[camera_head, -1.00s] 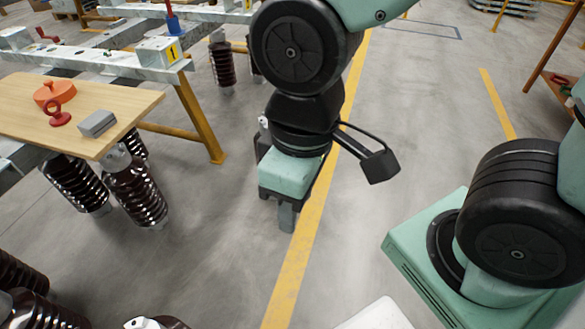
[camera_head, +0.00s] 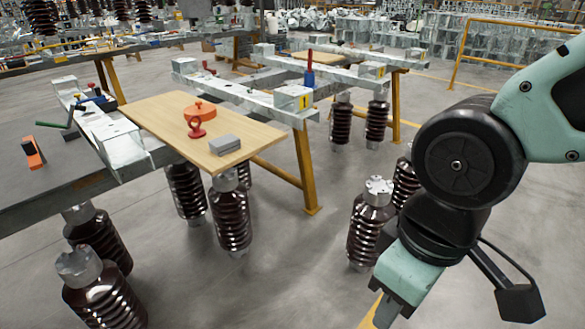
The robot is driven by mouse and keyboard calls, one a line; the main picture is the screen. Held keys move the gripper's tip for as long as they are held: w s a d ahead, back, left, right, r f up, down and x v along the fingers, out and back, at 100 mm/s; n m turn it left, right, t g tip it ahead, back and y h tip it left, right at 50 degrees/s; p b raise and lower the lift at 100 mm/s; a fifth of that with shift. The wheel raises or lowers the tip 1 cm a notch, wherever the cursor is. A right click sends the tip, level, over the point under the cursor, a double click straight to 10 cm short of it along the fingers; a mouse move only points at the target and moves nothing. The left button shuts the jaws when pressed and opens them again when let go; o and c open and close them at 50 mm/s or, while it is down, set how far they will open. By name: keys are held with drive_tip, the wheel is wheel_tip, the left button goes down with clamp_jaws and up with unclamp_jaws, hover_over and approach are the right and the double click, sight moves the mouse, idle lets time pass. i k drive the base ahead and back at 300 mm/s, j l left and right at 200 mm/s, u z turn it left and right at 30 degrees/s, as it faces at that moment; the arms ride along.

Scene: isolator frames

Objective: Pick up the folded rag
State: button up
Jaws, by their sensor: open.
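The grey folded rag (camera_head: 225,145) lies flat near the front right edge of a light wooden board (camera_head: 262,134). It looks like a small layered block. A red ring-topped piece (camera_head: 196,128) and a round orange piece (camera_head: 200,111) are just behind and left of it. My gripper (camera_head: 392,308) hangs at the lower right, pointing down over the floor, well to the right of the board and apart from the rag. It is open; its fingertips are hard to make out near the bottom edge. I see nothing held in it.
Brown ribbed insulators stand below and in front of the board; one (camera_head: 370,225) stands between the board and my arm. A steel beam frame (camera_head: 240,96) with yellow legs (camera_head: 306,170) runs behind. An orange-and-black tool (camera_head: 33,152) lies at the left. Grey floor is open between.

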sight(221, 146)
drive_tip(key=i+u, duration=0.15)
drive_tip(key=u, duration=1.15)
drive_tip(key=i+l+u, duration=0.1)
drive_tip(key=l+u, duration=0.2)
drive_tip(key=i+l+u, duration=0.1)
drive_tip(key=l+u, duration=0.5)
drive_tip(key=l, duration=0.55)
drive_tip(key=i+l+u, duration=0.1)
drive_tip(key=l, duration=0.45)
